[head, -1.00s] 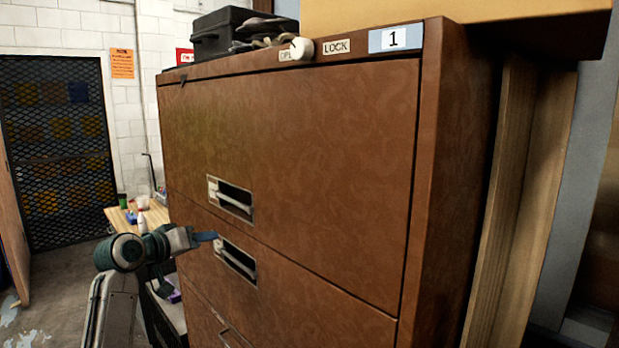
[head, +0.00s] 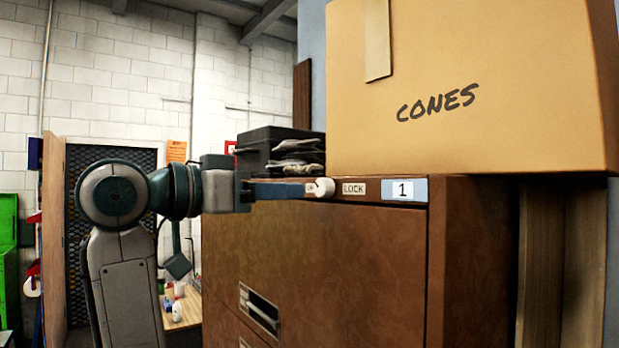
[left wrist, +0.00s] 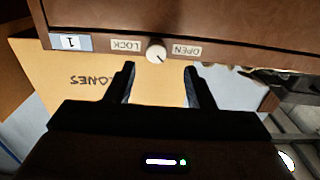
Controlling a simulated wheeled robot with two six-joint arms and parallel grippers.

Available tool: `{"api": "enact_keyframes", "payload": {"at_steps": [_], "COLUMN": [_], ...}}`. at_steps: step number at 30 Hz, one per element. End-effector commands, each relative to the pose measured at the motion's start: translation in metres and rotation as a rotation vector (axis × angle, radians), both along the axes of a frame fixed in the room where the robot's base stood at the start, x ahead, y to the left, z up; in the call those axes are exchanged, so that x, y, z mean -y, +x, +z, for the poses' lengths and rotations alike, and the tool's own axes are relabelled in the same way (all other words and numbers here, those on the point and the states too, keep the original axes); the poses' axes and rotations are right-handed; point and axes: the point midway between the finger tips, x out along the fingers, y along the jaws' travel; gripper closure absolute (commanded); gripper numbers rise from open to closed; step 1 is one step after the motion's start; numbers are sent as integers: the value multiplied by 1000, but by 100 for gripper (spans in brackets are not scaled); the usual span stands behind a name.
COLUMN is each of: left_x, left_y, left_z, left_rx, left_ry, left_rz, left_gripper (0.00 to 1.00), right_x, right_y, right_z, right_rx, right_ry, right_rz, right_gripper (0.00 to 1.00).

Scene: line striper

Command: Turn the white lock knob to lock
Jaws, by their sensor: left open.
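The white lock knob (head: 321,187) sits on the top front rail of the brown cabinet (head: 330,240), just left of the LOCK label (head: 353,188). In the left wrist view the knob (left wrist: 156,51) lies between the LOCK label and the OPEN label (left wrist: 187,50), with a small dark mark on its face. My left gripper (head: 305,188) is at the height of the rail, and its finger partly covers the OPEN label. In the left wrist view its open fingers (left wrist: 159,72) stand on either side of the knob's line, a little short of it, and nothing is between them. My right gripper is not in view.
A cardboard box marked CONES (head: 460,90) stands on the cabinet's top right. A black case (head: 278,150) with gloves (head: 298,157) lies on top behind the knob. A number 1 tag (head: 403,189) is right of the LOCK label.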

Motion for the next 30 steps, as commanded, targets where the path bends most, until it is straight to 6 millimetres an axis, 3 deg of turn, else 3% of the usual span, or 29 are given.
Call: {"api": "enact_keyframes", "payload": {"at_steps": [3, 9, 22, 29, 30], "left_x": [20, 42, 50, 50, 50], "left_y": [13, 30, 37, 37, 37], "left_z": [5, 3, 0, 0, 0], "left_rx": [-5, -4, 0, 0, -1], "left_ry": [-2, -2, 0, 0, -1], "left_rz": [-5, -2, 1, 1, 1], "left_gripper": [52, 52, 52, 95, 96], "right_x": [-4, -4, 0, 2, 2], "right_y": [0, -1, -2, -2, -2], "right_z": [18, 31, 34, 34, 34], "right_rx": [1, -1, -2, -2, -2], "right_ry": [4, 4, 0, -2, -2], "right_rz": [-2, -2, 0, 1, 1], "right_gripper": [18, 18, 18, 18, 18]}}
